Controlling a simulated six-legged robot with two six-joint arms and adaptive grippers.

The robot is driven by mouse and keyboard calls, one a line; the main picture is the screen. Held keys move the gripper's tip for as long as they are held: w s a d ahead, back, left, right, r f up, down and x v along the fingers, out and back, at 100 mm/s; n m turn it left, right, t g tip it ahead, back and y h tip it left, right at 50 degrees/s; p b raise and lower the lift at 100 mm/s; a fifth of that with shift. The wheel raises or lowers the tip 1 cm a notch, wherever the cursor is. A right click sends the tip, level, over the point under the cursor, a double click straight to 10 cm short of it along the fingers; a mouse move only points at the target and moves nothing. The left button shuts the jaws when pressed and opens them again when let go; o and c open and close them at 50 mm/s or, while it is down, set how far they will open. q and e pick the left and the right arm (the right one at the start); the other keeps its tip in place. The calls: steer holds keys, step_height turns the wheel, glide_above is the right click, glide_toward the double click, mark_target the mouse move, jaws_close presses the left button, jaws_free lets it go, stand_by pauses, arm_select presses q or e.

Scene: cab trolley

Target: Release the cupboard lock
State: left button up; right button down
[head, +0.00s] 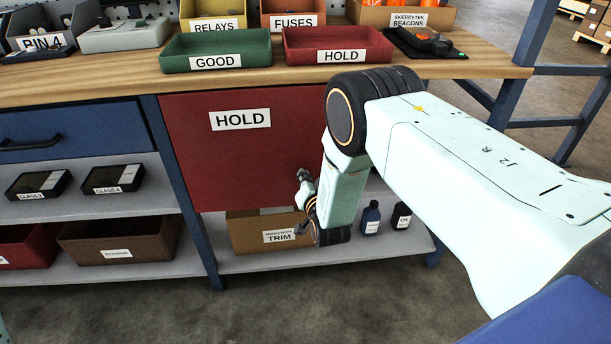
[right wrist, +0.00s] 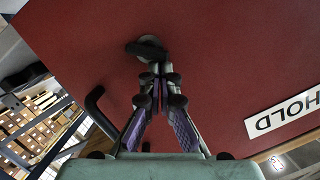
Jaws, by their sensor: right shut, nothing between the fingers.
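The red cupboard door (head: 230,165) labelled HOLD sits shut under the bench top. It fills most of the right wrist view (right wrist: 230,70). A dark round turn-piece (right wrist: 147,47), which looks like the lock, is on the door in the right wrist view. My right gripper (right wrist: 155,70) is shut and empty, with its tips just at this piece; I cannot tell if they touch it. In the head view my right gripper (head: 303,182) is small in front of the door's lower right part, and my arm hides the lock. My left gripper is not in view.
A black bar handle (right wrist: 96,102) stands out beside my fingers. Above, the bench top (head: 120,82) holds a green GOOD tray (head: 215,66) and a red HOLD tray (head: 335,58). Below, the shelf (head: 245,264) holds a TRIM box (head: 255,237) and two dark bottles (head: 371,217).

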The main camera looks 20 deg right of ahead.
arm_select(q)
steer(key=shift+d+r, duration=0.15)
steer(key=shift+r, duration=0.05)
arm_select(e)
steer(key=n, duration=0.1)
steer(key=a+n+h, duration=0.1)
steer(key=shift+w+f+n+g, duration=0.1)
steer(key=shift+n+g, duration=0.2)
steer(key=shift+n, duration=0.1)
steer(key=shift+a, duration=0.2)
stand_by(0.5)
